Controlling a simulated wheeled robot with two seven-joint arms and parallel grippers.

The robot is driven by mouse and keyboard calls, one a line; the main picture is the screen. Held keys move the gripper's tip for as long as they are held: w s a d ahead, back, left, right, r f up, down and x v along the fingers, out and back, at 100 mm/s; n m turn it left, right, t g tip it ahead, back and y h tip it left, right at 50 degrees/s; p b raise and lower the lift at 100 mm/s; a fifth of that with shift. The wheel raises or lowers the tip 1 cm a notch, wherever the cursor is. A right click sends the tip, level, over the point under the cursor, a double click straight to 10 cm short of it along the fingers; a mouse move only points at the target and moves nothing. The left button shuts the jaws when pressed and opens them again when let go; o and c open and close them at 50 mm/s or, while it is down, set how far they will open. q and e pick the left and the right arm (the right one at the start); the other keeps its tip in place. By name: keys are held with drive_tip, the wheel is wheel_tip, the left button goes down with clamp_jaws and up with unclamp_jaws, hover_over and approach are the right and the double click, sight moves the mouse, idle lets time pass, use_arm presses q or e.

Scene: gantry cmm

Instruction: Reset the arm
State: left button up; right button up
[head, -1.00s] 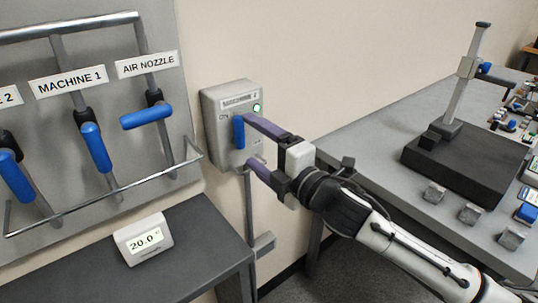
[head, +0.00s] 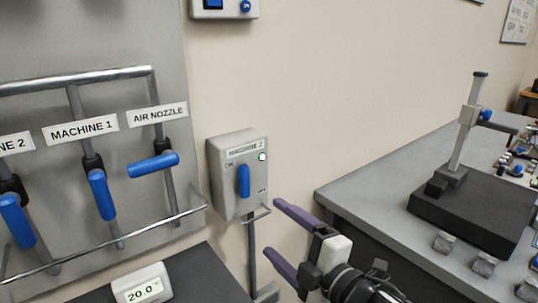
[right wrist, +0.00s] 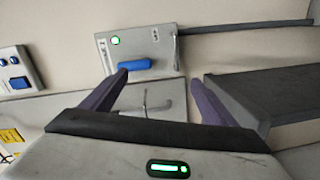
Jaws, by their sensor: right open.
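My right gripper (head: 273,228) is open and empty, its two purple fingers pointing at the wall. It is apart from the grey switch box (head: 218,188), to its lower right in the head view. The box is labelled MACHINE 2 and has a blue handle (head: 243,181) standing upright and a small lit lamp (head: 262,156). In the right wrist view the lamp (right wrist: 115,41) glows green. There the blue handle (right wrist: 134,64) shows just beyond the left fingertip, with nothing between the fingers (right wrist: 160,78). My left gripper is out of view.
At left, a panel (head: 120,45) carries several blue-handled valves behind a metal rail (head: 120,238). A 20.0° display (head: 141,284) sits on a dark table below. At right, a grey bench (head: 360,187) holds a black-based stand (head: 475,215) and small blocks.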

drive_tip(key=s+d+f+m+g+h, duration=0.2)
drive_tip(key=s+d+f+m, duration=0.2)
drive_tip(key=s+f, duration=0.5)
drive_tip(key=s+d+f+m+g+h, duration=0.2)
drive_tip(key=s+d+f+m, duration=0.3)
drive_tip(key=s+f+m, duration=0.4)
drive_tip(key=s+d+f+m+g+h, duration=0.2)
drive_tip(key=s+f+m, duration=0.4)
drive_tip(key=f, duration=1.1)
drive_tip(key=s+d+h, duration=0.1)
drive_tip(key=s+d, duration=0.1)
drive_tip(key=shift+s+d+f+m, duration=0.15)
drive_tip(key=shift+s+d+m, duration=0.2)
drive_tip(key=shift+s+m, duration=0.05)
